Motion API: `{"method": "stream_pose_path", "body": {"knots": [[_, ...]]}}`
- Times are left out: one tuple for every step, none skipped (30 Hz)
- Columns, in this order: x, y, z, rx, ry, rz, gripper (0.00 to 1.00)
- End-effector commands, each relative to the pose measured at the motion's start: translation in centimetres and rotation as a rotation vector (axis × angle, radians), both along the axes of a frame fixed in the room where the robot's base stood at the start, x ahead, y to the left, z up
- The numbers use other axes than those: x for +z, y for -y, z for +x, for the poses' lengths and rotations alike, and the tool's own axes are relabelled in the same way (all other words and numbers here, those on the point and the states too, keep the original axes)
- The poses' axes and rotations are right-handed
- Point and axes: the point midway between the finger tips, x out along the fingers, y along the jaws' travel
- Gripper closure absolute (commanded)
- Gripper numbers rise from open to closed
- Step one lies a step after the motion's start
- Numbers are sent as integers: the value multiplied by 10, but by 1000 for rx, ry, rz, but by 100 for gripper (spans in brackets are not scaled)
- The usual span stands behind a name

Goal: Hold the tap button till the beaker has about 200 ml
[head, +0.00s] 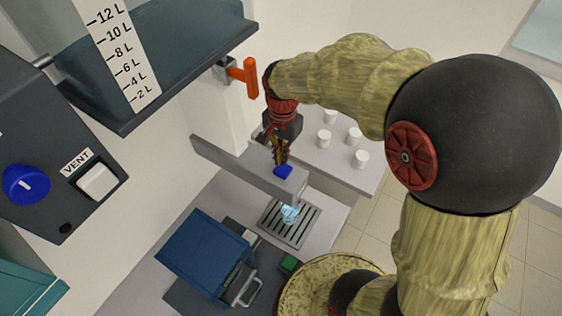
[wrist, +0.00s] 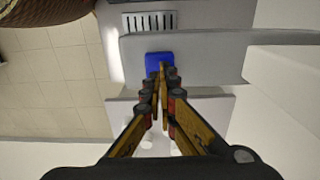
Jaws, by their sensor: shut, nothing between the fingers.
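The blue tap button (head: 283,171) sits on top of the end of a grey tap arm (head: 246,168). In the wrist view the blue button (wrist: 158,60) is just beyond my fingertips. My gripper (head: 279,158) is shut and empty, with its tips at or just above the button; I cannot tell whether they touch it. The tips also show in the wrist view (wrist: 160,70). A clear beaker (head: 290,214) stands on the slotted drain grate (head: 272,229) below the tap end. It looks light blue inside, but its marks and level are too small to read.
A tank with a litre scale (head: 122,52) hangs at upper left, near an orange valve handle (head: 245,78). A panel has a blue knob (head: 27,184) and a white VENT switch (head: 97,181). White cups (head: 324,139) stand on a shelf. A blue box (head: 206,256) is left of the grate.

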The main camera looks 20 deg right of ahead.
Motion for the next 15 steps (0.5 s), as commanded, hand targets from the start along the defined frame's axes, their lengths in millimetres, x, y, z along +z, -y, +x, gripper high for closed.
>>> {"method": "stream_pose_path", "body": {"knots": [[11,-1,2,1,10,0,100],[18,-1,2,1,10,0,100],[26,-1,2,1,9,0,100],[32,-1,2,1,10,0,100],[39,-1,1,1,9,0,100],[46,-1,1,1,7,0,100],[52,-1,1,1,8,-1,100],[57,-1,1,1,8,-1,100],[64,-1,1,1,8,-1,100],[68,-1,1,1,7,0,100],[72,-1,1,1,6,1,100],[76,-1,1,1,6,0,100],[79,-1,1,1,6,1,100],[82,-1,1,1,5,0,100],[84,-1,1,1,5,0,100]]}}
